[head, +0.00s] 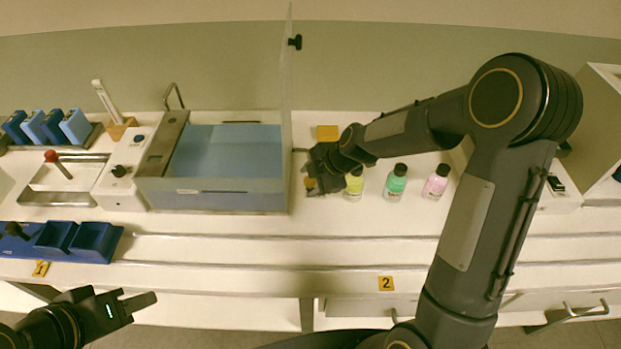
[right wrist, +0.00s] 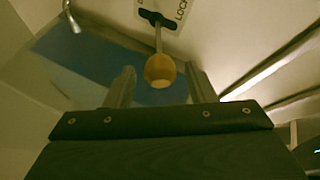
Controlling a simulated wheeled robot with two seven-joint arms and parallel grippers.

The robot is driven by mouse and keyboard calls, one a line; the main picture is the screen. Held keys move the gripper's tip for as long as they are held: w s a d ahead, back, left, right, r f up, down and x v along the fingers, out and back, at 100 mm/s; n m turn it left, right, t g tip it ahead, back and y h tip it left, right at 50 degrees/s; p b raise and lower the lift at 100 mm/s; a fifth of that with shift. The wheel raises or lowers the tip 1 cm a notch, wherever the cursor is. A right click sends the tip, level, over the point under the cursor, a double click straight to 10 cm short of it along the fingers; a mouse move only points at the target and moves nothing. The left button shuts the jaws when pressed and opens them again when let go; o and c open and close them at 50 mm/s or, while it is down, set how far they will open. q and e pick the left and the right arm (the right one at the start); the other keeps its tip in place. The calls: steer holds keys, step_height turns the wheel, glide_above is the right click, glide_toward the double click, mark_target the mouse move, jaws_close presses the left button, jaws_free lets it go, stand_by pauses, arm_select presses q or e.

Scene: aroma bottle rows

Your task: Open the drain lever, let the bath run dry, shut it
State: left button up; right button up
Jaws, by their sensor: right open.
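The bath (head: 213,197) is a clear-walled basin with blue water (head: 225,150) in it, left of centre in the head view. The drain lever shows in the right wrist view as an orange ball knob (right wrist: 160,70) on a thin metal stem, below a label whose text is partly cut off. My right gripper (head: 311,183) is beside the bath's right side. In the right wrist view its open fingers (right wrist: 161,86) lie on either side of the knob, with gaps between. My left gripper (head: 138,298) is open and empty, low at the left, away from the bath.
Yellow, green (head: 395,184) and pink (head: 436,184) bottles stand to the right of my right gripper. A clear upright panel (head: 287,80) rises at the bath's right. A blue tray (head: 62,240) sits front left. The counter before the bath is clear.

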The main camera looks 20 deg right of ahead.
steer(key=shift+f, duration=0.15)
jaws_close()
